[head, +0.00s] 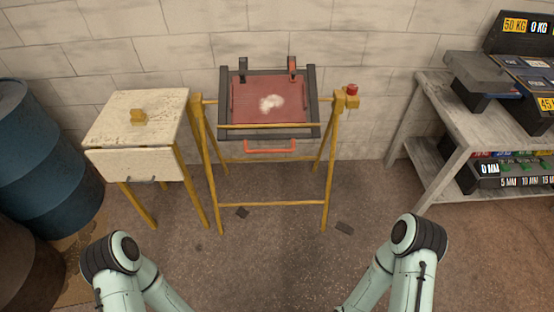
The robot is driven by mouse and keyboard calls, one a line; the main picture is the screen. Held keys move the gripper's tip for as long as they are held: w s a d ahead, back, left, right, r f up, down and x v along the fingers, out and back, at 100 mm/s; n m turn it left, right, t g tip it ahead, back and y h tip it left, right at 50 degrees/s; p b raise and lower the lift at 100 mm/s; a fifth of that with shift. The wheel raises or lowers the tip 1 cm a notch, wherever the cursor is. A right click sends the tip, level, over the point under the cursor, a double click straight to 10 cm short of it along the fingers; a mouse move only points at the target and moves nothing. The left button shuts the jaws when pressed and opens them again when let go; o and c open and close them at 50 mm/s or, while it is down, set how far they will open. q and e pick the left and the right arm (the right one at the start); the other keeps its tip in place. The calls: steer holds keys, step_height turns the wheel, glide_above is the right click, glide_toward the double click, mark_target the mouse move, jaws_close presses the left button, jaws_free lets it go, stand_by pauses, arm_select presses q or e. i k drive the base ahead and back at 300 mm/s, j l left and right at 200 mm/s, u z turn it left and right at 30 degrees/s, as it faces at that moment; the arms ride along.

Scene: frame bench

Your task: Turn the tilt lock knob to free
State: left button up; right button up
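A yellow frame bench (323,168) stands ahead of me against the wall. It carries a dark tilting frame (313,105) with a red panel (250,97) that has a pale patch on it. A red knob (352,90) sits on a yellow block at the top right of the bench; it looks like the tilt lock knob. I cannot read its setting. An orange-red handle (270,149) is at the frame's front edge. My arms show at the bottom left and bottom right, well apart from the bench. Neither gripper is in view.
A grey shelf table (425,140) with labelled weights is at right. The floor before the bench is mostly clear.

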mark_target(351, 89)
steer(key=u, duration=0.45)
steer(key=l+u, duration=0.85)
steer(key=l, duration=0.15)
steer(key=l+u, duration=0.15)
steer(key=l, duration=0.4)
steer(key=k+l+u, duration=0.15)
steer(key=l, duration=0.4)
